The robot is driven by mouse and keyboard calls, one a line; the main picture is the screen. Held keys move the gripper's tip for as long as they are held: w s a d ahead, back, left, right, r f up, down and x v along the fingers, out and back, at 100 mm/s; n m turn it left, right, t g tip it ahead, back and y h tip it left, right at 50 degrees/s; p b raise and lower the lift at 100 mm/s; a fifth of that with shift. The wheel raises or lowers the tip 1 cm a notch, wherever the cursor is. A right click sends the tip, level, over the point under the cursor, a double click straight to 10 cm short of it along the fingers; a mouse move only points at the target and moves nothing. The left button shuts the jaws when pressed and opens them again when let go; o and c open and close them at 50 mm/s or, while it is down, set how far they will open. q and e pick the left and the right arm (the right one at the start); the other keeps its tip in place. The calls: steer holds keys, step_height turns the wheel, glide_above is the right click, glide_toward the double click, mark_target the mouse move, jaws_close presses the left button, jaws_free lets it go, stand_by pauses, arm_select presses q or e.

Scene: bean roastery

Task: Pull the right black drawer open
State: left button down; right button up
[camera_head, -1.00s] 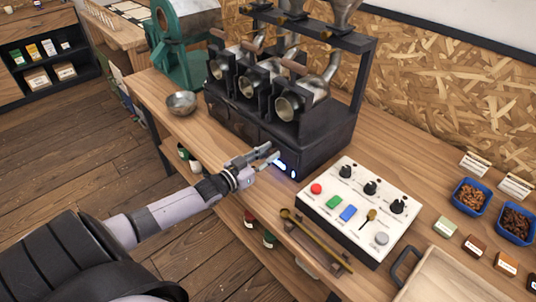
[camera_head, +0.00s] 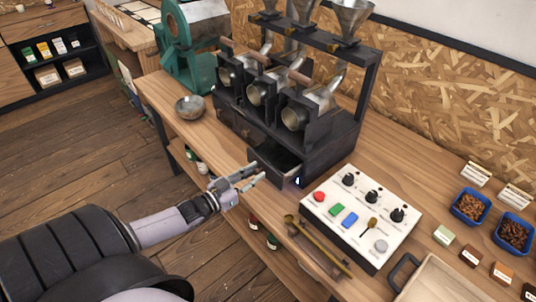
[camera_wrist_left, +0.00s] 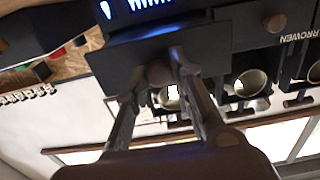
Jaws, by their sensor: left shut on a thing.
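The right black drawer (camera_head: 268,172) sits low in the black roaster unit (camera_head: 325,150) and stands partly out, its inside showing from above. My left gripper (camera_head: 256,177) is in front of the drawer's face. In the left wrist view the fingers (camera_wrist_left: 166,72) close on the small knob (camera_wrist_left: 157,74) on the dark drawer front (camera_wrist_left: 215,45). The fingers partly hide the knob. My right gripper is not in view.
A white control panel (camera_head: 343,198) with colored buttons stands right of the drawer. A brass scoop (camera_head: 318,246) lies near the bench's front edge. A metal bowl (camera_head: 190,107) stands left. Open floor lies in front of the bench.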

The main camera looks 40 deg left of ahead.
arm_select(q)
steer(key=s, duration=0.2)
steer(key=s+a+p, duration=0.1)
steer(key=s, duration=0.1)
steer(key=shift+s, duration=0.15)
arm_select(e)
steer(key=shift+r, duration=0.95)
arm_select(q)
steer(key=c, duration=1.4)
jaws_free()
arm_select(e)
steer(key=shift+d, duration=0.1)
arm_select(q)
steer(key=shift+s, duration=0.15)
steer(key=s+a, duration=0.2)
steer(key=s, duration=0.9)
steer(key=shift+s, duration=0.25)
steer(key=shift+a, duration=0.1)
